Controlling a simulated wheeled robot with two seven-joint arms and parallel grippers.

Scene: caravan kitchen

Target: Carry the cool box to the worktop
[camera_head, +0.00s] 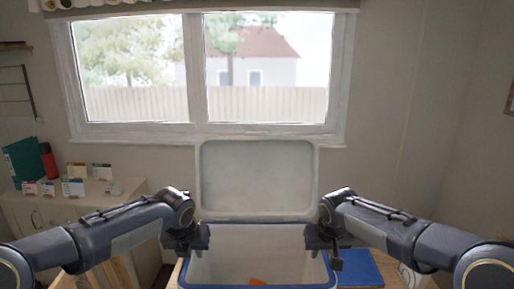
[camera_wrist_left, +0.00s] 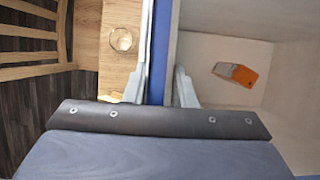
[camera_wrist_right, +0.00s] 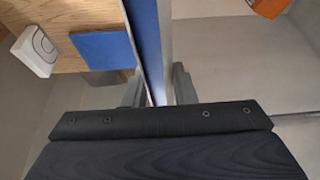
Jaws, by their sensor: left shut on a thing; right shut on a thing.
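The cool box (camera_head: 250,268) is a blue box with a pale inside, in the bottom middle of the head view. Its white lid (camera_head: 256,180) stands open at the back. My left gripper (camera_head: 188,240) is shut on the box's left wall, one finger outside and one inside, as the left wrist view (camera_wrist_left: 160,88) shows. My right gripper (camera_head: 322,240) is shut on the right wall in the same way, seen in the right wrist view (camera_wrist_right: 157,85). An orange and white object (camera_wrist_left: 241,75) lies inside the box. The worktop cannot be told for certain.
A wooden surface (camera_wrist_left: 119,62) with a glass (camera_wrist_left: 122,40) lies beside the box's left wall. A blue mat (camera_head: 359,267) and a white item (camera_wrist_right: 35,50) lie on wood at the right. A cabinet (camera_head: 60,212) at the left holds small boxes, a teal binder and a red flask.

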